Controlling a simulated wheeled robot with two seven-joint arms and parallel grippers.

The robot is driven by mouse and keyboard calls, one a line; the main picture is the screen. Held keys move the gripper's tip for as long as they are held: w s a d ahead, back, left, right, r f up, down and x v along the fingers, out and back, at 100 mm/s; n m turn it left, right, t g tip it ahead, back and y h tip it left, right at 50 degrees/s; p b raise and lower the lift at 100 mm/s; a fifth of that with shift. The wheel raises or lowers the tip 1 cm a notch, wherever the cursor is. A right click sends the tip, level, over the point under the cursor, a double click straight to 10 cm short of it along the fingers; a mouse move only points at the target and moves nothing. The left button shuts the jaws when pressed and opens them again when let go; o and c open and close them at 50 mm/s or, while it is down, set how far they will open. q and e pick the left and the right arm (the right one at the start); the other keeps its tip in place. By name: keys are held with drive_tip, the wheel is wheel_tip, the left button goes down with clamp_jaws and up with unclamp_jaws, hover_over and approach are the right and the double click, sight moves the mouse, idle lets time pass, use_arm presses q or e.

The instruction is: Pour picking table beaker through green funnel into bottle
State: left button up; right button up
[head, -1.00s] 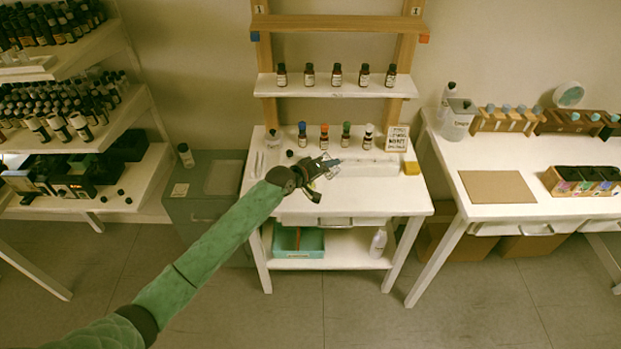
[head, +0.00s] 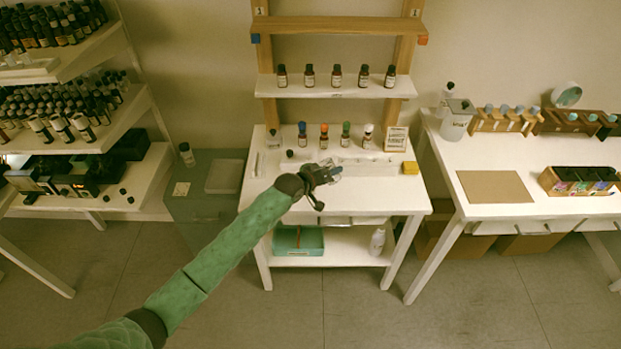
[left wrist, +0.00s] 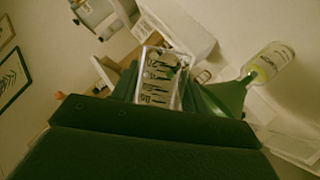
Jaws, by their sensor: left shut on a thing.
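My left gripper (head: 326,172) is shut on a clear beaker (left wrist: 158,80) with dark markings, held above the front of the white picking table (head: 385,201). In the left wrist view the beaker is between the fingers and looks tilted. The green funnel (left wrist: 225,97) is just right of it there, its narrow end toward a clear bottle (left wrist: 271,62) with a pale label and yellowish contents. Whether the funnel sits in the bottle's mouth is hard to tell. The beaker's contents are not clear. My right gripper is out of view.
Several small bottles with coloured caps (head: 324,131) stand along the table's back, beside a framed sign (head: 396,139) and a yellow block (head: 410,168). A shelf (head: 335,88) with more bottles is above. A second table (head: 540,170) stands at right.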

sight(333, 183)
use_arm(q)
drive_tip(key=f, duration=0.1)
drive_tip(key=m, duration=0.1)
drive_tip(key=d+f+y, duration=0.1)
drive_tip(key=shift+s+f+m+t, duration=0.3)
drive_tip(key=shift+s+f+t, duration=0.05)
drive_tip(key=shift+s+t, duration=0.05)
drive_tip(key=shift+s+d+f+m+y, duration=0.1)
drive_tip(key=shift+d+f+m+y, duration=0.15)
drive_tip(key=shift+f+m+y, duration=0.25)
drive_tip(key=shift+f, duration=0.1)
drive_tip(key=d+m, duration=0.1)
drive_tip(key=s+d+f+m+t+y, duration=0.1)
drive_tip(key=shift+s+f+m+t, duration=0.15)
drive_tip(key=shift+f+m+t, duration=0.15)
drive_tip(key=shift+m, duration=0.1)
drive_tip(key=shift+r+y, duration=0.1)
drive_tip(key=shift+y, duration=0.2)
